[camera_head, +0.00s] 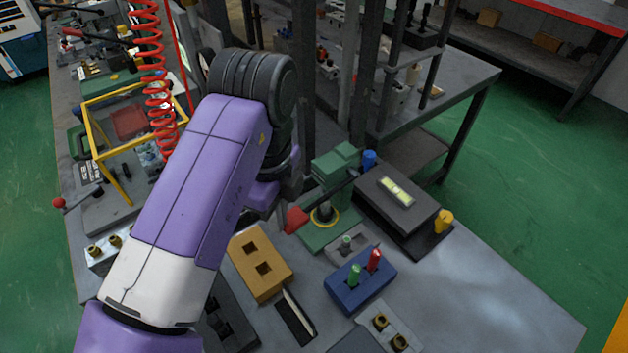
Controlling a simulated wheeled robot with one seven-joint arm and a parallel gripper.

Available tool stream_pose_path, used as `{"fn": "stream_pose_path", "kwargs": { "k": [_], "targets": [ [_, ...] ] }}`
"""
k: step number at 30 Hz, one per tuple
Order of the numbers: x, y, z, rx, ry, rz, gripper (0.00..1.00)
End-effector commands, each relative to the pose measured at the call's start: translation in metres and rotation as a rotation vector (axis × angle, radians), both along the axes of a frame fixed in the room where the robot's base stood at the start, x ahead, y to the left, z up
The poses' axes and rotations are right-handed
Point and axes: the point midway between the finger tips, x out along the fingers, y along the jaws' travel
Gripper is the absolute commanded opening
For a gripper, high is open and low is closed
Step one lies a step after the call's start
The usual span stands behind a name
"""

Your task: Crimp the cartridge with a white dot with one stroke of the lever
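A green press (338,165) stands on the grey bench right of my wrist. A dark lever (336,188) crosses it and a red grip (295,219) shows at its near left end. A yellow ring (324,217) surrounds a dark round part on the press base. My gripper (288,192) is beside the lever near the red grip; its fingers are mostly hidden by my arm, so contact is unclear. A blue block (360,292) holds a green cartridge (354,273) and a red cartridge (374,260). Another green cartridge (346,243) stands in a grey block. No white dot is discernible.
A black box (400,205) with a lit panel, a blue knob (369,160) and a yellow knob (443,221) stand right of the press. A tan block (260,264) with two square holes is in front. A red coiled hose (158,95) hangs left.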

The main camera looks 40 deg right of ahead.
Motion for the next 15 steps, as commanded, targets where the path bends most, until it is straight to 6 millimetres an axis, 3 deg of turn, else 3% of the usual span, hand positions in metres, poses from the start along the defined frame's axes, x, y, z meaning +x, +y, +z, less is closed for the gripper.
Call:
{"fn": "stream_pose_path", "kwargs": {
  "k": [15],
  "targets": [
    [-0.0005, 0.0017, -0.0094, 0.001, 0.003, 0.000, 0.00]
  ]
}}
